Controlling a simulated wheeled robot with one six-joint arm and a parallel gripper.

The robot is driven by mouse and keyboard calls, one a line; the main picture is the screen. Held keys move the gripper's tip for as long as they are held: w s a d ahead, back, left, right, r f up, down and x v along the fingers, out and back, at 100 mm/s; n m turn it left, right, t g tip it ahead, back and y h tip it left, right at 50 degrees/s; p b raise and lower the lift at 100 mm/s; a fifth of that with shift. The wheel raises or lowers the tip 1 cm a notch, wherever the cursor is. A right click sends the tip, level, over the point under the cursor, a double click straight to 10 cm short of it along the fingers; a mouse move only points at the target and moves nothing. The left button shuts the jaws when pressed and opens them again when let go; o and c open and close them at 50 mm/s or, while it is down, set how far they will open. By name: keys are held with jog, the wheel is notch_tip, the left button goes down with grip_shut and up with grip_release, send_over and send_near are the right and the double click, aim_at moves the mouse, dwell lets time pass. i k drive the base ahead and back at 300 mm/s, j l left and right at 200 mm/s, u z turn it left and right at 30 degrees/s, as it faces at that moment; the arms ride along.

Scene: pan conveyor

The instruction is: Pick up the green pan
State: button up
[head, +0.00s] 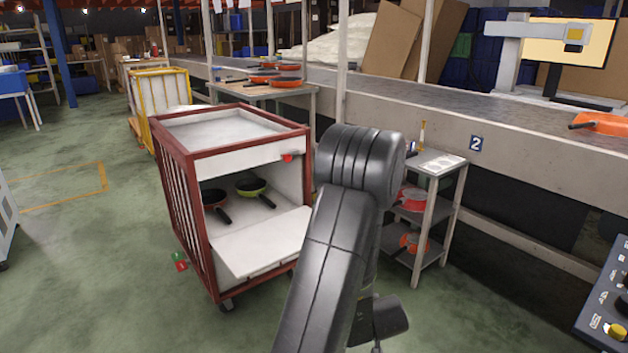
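The green pan (251,187) sits inside the red-framed cart (234,141), on its inner shelf, with its dark handle pointing toward the lower right. The cart's white front flap (262,243) is folded down and open. My arm stands in the foreground to the right of the cart, apart from the pans. My gripper's fingers cannot be made out; the end of my arm is largely hidden behind its own links.
A small grey shelf cart (432,190) with red pans stands right of my arm. A conveyor (460,112) runs behind, with an orange pan (603,124) at right. A table (262,90) with orange pans stands behind the red cart. Floor is clear at left.

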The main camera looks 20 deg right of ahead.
aim_at(249, 187)
jog(key=i+l+z, duration=0.35)
jog(key=i, duration=0.5)
jog(key=i+z, duration=0.4)
jog(key=i, duration=0.45)
jog(key=u, duration=1.85)
